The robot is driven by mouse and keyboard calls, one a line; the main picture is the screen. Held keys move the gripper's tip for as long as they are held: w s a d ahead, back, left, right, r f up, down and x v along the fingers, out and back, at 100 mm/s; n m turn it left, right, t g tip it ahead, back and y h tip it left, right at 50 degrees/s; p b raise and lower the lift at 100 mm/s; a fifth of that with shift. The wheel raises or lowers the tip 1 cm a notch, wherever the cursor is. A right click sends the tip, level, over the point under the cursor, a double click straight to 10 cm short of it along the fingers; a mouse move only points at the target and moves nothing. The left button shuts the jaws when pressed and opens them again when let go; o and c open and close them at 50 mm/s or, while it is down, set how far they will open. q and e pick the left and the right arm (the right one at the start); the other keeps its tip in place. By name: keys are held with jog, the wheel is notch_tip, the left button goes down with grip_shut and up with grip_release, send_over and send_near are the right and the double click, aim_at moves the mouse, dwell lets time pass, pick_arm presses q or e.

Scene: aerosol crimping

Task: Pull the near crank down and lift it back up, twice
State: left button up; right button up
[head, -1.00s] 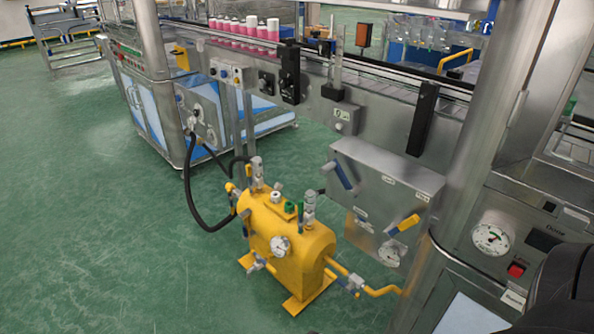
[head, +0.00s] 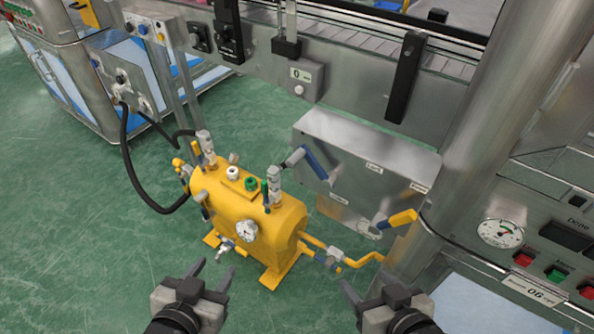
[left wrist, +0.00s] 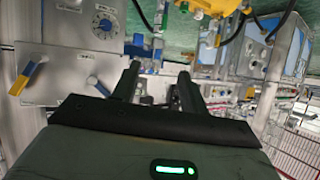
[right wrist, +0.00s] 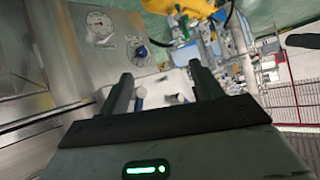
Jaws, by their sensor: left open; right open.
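The near crank, with a yellow handle (head: 403,217), sticks out at the lower right of the grey metal box (head: 365,150) in the head view. A second crank with a blue handle (head: 315,164) is on the box's upper left. My left gripper (head: 211,274) is open and empty, low in front of the yellow tank. My right gripper (head: 367,284) is open and empty, below and a little left of the near crank, apart from it. The right wrist view shows no crank clearly.
A yellow tank (head: 285,225) with valves, a gauge and a yellow pipe stands on the green floor left of the box. A black hose (head: 140,190) loops from it. A thick steel column (head: 455,155) and a gauge panel (head: 500,233) stand close on the right.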

pick_arm(q)
jog(key=w+d+r+m+t+p, duration=0.1)
jog(key=w+r+m+t+p, duration=0.2)
jog(key=w+r+m, duration=0.3)
jog(key=m+h+p, duration=0.3)
jog(key=m+h, duration=0.5)
jog(key=m, duration=0.8)
send_near(289, 165)
jog(key=x, duration=0.2)
jog(key=shift+n+g, duration=0.3)
jog(key=shift+g, duration=0.1)
jog(key=x, duration=0.3)
jog(key=b+x, duration=0.1)
jog(key=x, duration=0.3)
jog(key=shift+w+r, duration=0.15)
jog(key=shift+r, duration=0.1)
jog(key=shift+w+d, duration=0.3)
jog(key=shift+w, duration=0.1)
pick_arm(e)
jog(key=shift+s+d+r+n+g+h, duration=0.15)
jog(key=shift+s+d+r, duration=0.1)
jog(key=shift+r, duration=0.2)
jog(key=shift+s+d+r+n+g+h, duration=0.15)
jog(key=shift+d+r, duration=0.1)
jog(key=shift+r, duration=0.15)
pick_arm(q)
grip_shut()
pick_arm(e)
jog(key=shift+w, duration=0.1)
